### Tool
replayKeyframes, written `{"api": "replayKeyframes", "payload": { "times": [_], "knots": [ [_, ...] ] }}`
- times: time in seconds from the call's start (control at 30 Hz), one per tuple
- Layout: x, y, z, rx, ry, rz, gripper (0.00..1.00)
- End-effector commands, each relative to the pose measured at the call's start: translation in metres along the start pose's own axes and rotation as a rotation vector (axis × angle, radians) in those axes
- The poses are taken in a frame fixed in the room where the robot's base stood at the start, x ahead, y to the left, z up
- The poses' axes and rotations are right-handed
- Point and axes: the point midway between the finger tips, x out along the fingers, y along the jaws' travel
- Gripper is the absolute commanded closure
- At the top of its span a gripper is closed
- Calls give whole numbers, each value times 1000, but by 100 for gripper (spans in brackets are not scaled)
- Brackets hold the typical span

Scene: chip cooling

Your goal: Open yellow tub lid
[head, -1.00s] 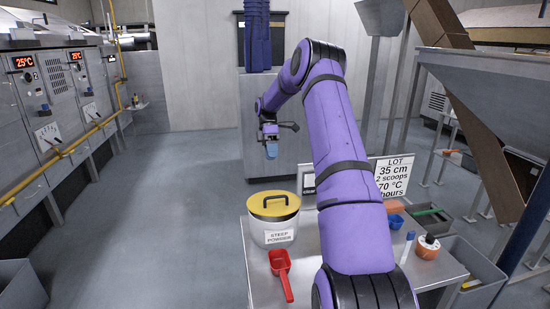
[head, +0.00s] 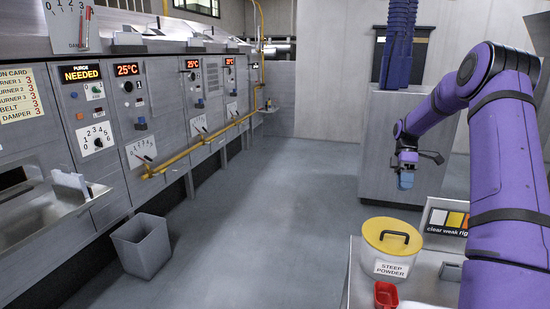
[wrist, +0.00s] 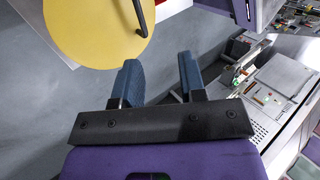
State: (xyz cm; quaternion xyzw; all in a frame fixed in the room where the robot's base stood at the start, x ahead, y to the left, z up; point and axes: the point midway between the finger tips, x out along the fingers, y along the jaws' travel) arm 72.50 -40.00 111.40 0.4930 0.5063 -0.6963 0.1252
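The yellow tub lid (head: 392,236) sits on a white tub (head: 390,266) labelled "STEEP POWDER", and the lid looks closed. It has a black bar handle (head: 394,237) on top. The tub stands on the bench at the lower right of the head view. My gripper (head: 407,172) hangs in the air beyond and above the tub, apart from it. In the wrist view, my gripper (wrist: 157,82) has its two blue fingers spread with nothing between them. The yellow lid (wrist: 95,28) shows there at upper left, partly cut off.
A red scoop (head: 386,295) lies in front of the tub on the metal bench (head: 425,284). A card stand (head: 447,217) is right of the tub. A grey bin (head: 142,245) stands on the floor by the control panels at left. The middle floor is clear.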

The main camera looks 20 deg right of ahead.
Motion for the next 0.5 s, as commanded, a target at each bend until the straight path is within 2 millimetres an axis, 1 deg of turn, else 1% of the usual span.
{"api": "replayKeyframes", "payload": {
  "times": [0.13, 0.23, 0.37, 0.5],
  "knots": [
    [-4, -6, -4, 9, -7, 11, 62],
    [-11, -19, -14, 33, -21, 38, 62],
    [-24, -47, -34, 88, -47, 95, 62],
    [-35, -80, -55, 152, -64, 166, 62]
  ]
}}
